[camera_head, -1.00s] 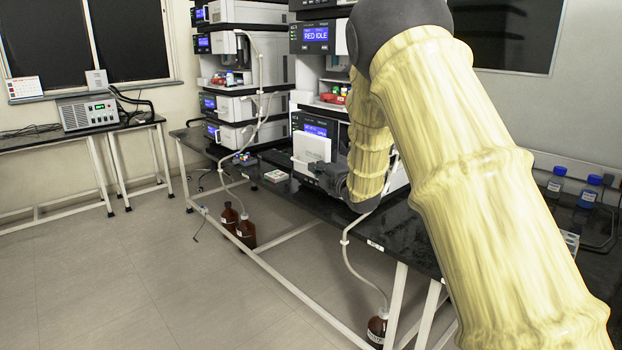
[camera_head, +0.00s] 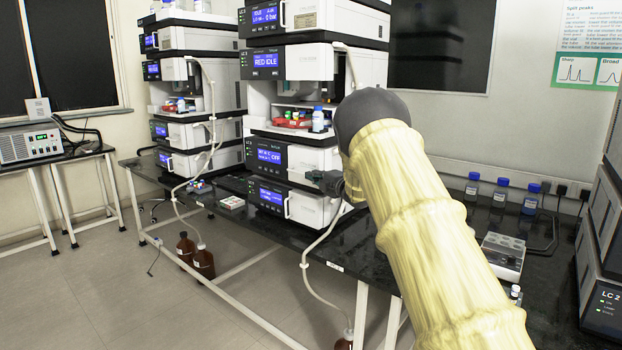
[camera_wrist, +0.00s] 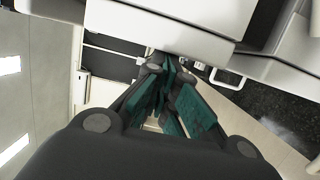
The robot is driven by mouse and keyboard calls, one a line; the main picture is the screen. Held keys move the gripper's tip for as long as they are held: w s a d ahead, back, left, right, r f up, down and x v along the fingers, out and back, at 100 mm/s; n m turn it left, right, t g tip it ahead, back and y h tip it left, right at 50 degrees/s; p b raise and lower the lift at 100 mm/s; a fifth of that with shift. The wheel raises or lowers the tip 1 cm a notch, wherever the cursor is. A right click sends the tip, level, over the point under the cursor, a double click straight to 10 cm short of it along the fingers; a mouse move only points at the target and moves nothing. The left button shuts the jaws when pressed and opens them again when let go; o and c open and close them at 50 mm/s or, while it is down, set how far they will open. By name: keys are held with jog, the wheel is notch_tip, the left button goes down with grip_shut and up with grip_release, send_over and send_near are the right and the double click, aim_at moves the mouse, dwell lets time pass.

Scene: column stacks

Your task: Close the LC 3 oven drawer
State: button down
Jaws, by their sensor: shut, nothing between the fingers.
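The middle instrument stack holds the white oven module (camera_head: 308,159), whose blue display reads OFF. Its front, with a vertical handle (camera_head: 284,157), looks about flush with the units above and below. Any small gap is too fine to see. My gripper (camera_head: 318,178) is at the lower right of that front, beside the stack; I cannot tell if it touches. In the wrist view my gripper (camera_wrist: 168,92) has its green-padded fingers together and empty, below a white housing (camera_wrist: 165,18).
Red trays and bottles (camera_head: 300,119) sit in the bay above the oven. Another stack (camera_head: 195,90) stands to the left. Blue-capped bottles (camera_head: 500,192) and a vial tray (camera_head: 503,256) stand on the black bench to the right. A tube hangs over the bench's front edge.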

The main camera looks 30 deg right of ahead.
jog(key=shift+d+r, duration=0.1)
jog(key=shift+r, duration=0.05)
jog(key=s+a+b, duration=0.2)
jog(key=s, duration=0.9)
jog(key=shift+s, duration=0.2)
